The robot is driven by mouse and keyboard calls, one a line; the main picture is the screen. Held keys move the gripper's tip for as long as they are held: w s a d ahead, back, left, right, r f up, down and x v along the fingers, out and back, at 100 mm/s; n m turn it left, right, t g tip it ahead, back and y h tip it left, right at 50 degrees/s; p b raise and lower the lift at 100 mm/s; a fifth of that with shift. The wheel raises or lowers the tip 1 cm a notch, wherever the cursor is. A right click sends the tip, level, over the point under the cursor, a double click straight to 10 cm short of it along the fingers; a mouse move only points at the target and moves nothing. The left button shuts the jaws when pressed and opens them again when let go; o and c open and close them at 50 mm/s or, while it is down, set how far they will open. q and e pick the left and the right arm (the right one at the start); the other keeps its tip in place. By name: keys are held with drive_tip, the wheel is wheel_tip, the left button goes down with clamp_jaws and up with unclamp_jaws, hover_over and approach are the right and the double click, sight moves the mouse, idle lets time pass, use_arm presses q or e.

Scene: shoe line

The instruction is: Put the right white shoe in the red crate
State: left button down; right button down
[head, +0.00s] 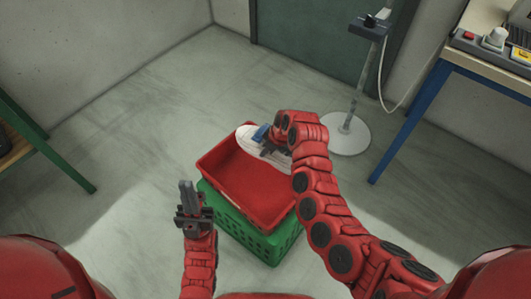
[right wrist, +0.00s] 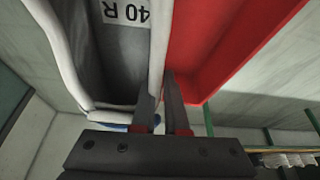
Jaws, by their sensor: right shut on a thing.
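The white shoe (head: 280,163) is at the far side of the red crate (head: 235,191), overlapping its far rim in the head view. My right gripper (head: 265,150) is shut on the shoe. In the right wrist view, my right gripper's fingers (right wrist: 165,88) pinch the shoe's wall; the shoe's inside bears a label (right wrist: 126,12) reading "40 R", seen upside down. The red crate (right wrist: 225,50) lies beside and beyond the shoe there. I cannot tell whether the shoe touches the crate. My left gripper (head: 187,186) is shut and empty, left of the crate.
The red crate rests on a green crate (head: 270,245) on the grey floor. A stand with a round white base (head: 345,135) is behind at the right. A blue-legged table (head: 410,120) stands at right, a green-legged one (head: 50,145) at left. The floor at far left is clear.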

sight(282, 156)
wheel_tip(282, 156, down, 8)
drive_tip(key=b, duration=0.6)
drive_tip(key=shift+b, duration=0.3)
drive_tip(key=shift+f+b, duration=0.8)
drive_tip(key=shift+f, duration=2.05)
drive_tip(key=c, duration=0.9)
unclamp_jaws()
drive_tip(key=shift+o, duration=0.2)
drive_tip(key=p+v, duration=1.7)
drive_tip(key=p, duration=0.2)
drive_tip(key=shift+w, duration=0.1)
drive_tip(key=shift+d+r, duration=0.2)
